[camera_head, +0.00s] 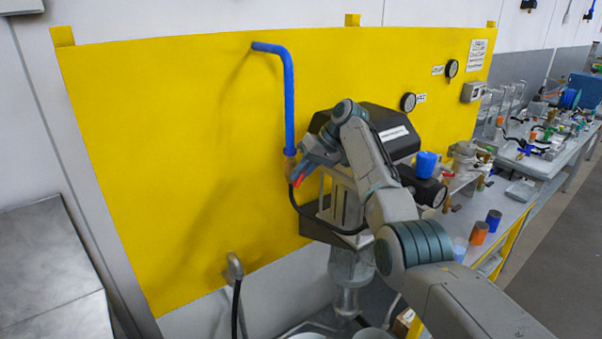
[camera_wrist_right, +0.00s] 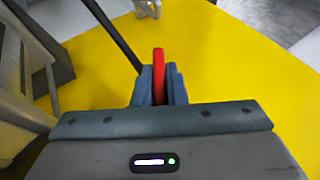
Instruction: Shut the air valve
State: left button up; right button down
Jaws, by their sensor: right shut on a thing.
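The air valve sits at the lower end of the blue pipe (camera_head: 289,110) on the yellow panel, with a brass-coloured body (camera_head: 290,168). Its red lever (camera_head: 299,181) shows below the fingers in the head view. My right gripper (camera_head: 302,171) reaches in from the right at the valve. In the right wrist view the red lever (camera_wrist_right: 158,62) stands between the two blue-grey fingers (camera_wrist_right: 159,80), which are shut on it. The gripper hides part of the valve, so the lever's exact angle is hard to tell. My left gripper is not in view.
The yellow panel (camera_head: 150,150) stands behind the valve. A drum agitator with a black housing (camera_head: 385,125) is just right of it, close to my arm. A black hose (camera_head: 237,305) hangs at the lower left. Benches with parts (camera_head: 545,160) stand at the right.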

jog(key=shift+g+y, duration=0.3)
jog(key=shift+y, duration=0.1)
jog(key=c, duration=1.5)
grip_release()
jog(key=shift+o, duration=0.2)
jog(key=shift+r, duration=0.1)
